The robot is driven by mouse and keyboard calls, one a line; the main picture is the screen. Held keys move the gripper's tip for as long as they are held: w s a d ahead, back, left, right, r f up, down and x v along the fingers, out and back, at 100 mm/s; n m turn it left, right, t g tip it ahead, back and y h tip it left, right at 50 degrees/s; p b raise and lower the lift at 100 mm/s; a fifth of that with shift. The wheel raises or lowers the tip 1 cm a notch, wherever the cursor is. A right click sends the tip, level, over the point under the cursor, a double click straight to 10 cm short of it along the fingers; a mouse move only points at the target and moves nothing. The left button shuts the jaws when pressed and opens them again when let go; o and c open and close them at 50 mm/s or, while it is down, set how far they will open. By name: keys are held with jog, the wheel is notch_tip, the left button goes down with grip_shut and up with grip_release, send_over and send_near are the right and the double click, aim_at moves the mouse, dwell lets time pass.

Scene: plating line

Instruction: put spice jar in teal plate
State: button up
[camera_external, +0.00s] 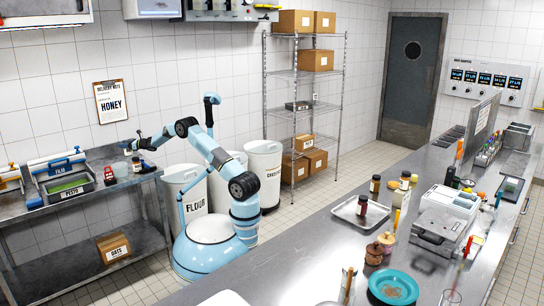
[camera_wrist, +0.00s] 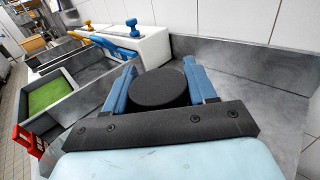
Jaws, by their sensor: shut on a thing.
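My gripper (camera_wrist: 160,88) is shut on the spice jar (camera_wrist: 158,90). In the wrist view its round black lid fills the gap between the two blue fingers, and the body below is hidden. In the external view my gripper (camera_external: 134,146) is over the right part of the left steel bench, with the small dark jar (camera_external: 136,164) at it. I cannot tell whether the jar touches the bench. The teal plate (camera_external: 393,287) lies on the right-hand counter at the bottom of the external view, far from my gripper; its middle looks empty.
The left bench (camera_external: 85,205) holds trays, including a green-filled one (camera_wrist: 45,95) left of the gripper. A wall stands behind it. On the right counter (camera_external: 290,262), a steel tray (camera_external: 347,212), several jars, brown pots and a grey machine (camera_external: 445,215) stand beyond the plate.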

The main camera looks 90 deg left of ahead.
aim_at(132, 154)
notch_tip(132, 154, down, 8)
jog(key=shift+r, duration=0.1)
dwell(0.4)
jog(key=o, duration=1.2)
jog(key=w, duration=0.4)
jog(key=shift+w, duration=0.35)
jog(key=shift+o, duration=0.2)
jog(key=shift+w, duration=0.4)
